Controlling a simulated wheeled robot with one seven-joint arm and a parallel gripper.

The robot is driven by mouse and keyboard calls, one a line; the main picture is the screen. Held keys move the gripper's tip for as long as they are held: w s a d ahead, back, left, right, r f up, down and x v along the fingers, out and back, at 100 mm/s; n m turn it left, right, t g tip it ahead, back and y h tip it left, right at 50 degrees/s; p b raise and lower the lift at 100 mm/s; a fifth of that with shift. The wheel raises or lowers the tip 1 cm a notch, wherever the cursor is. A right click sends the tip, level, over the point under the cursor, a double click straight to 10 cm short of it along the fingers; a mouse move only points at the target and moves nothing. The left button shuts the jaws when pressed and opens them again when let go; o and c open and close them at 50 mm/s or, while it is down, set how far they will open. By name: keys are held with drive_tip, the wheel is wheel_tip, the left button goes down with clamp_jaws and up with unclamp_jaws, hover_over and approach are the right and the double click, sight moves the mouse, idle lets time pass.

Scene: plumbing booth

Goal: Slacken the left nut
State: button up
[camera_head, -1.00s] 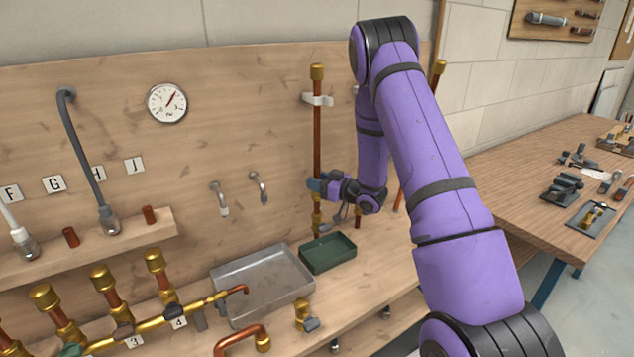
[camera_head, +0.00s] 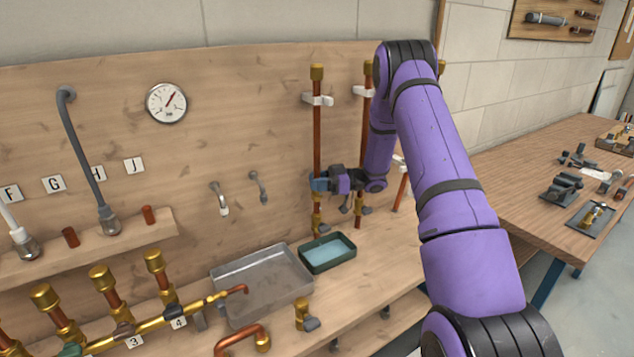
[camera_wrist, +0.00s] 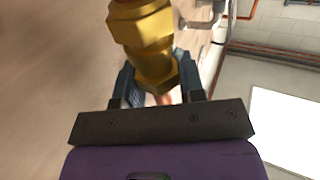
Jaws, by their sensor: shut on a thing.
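In the wrist view, my gripper's two dark fingers (camera_wrist: 157,85) are shut on a brass nut (camera_wrist: 157,66), one on each side. A larger brass hex fitting (camera_wrist: 140,25) adjoins the nut. A bit of copper shows between the fingers. In the head view the nut is hidden by the fingers.
A small green tray (camera_head: 304,263) below the pipe holds light blue liquid (camera_head: 327,251). A grey tray (camera_head: 232,272) stands left of it. A second copper pipe (camera_head: 366,125) stands close on the right. A brass manifold (camera_head: 150,325) lies front left.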

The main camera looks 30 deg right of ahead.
idle(0.4)
drive_tip(key=o, duration=0.9)
drive_tip(key=v, duration=1.1)
drive_tip(key=shift+w, duration=0.1)
